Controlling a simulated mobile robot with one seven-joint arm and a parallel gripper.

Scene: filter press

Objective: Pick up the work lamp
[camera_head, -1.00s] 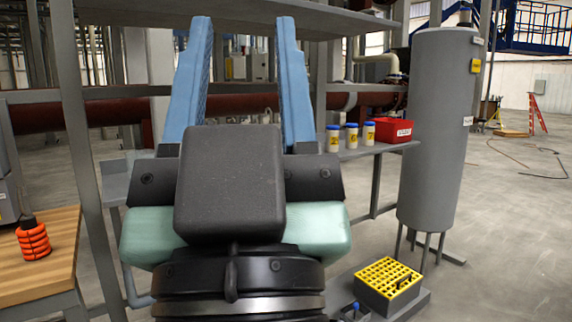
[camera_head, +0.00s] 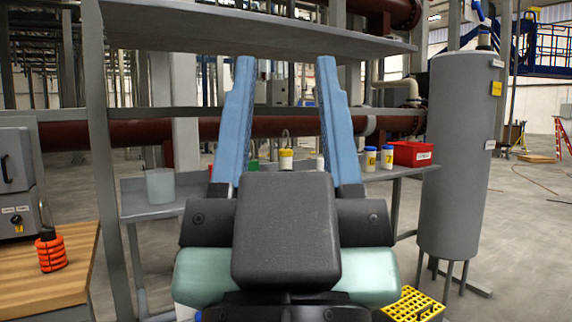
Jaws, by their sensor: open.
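My gripper (camera_head: 286,62) is open, its two blue fingers pointing up and away with a wide empty gap between them. Between the fingers, further off on the grey shelf, stands a small white item with a yellow top and a thin wire loop (camera_head: 286,158); it may be the work lamp, but it is too small to be sure. It stands upright and apart from the fingers. The gripper's dark body hides part of the shelf below it.
The grey shelf (camera_head: 150,208) also holds a translucent tub (camera_head: 160,186), blue-capped jars (camera_head: 387,158) and a red bin (camera_head: 411,153). An upper shelf (camera_head: 240,32) overhangs. A wooden bench (camera_head: 45,280) with an orange coil (camera_head: 51,252) is left; a grey tank (camera_head: 457,150) stands right.

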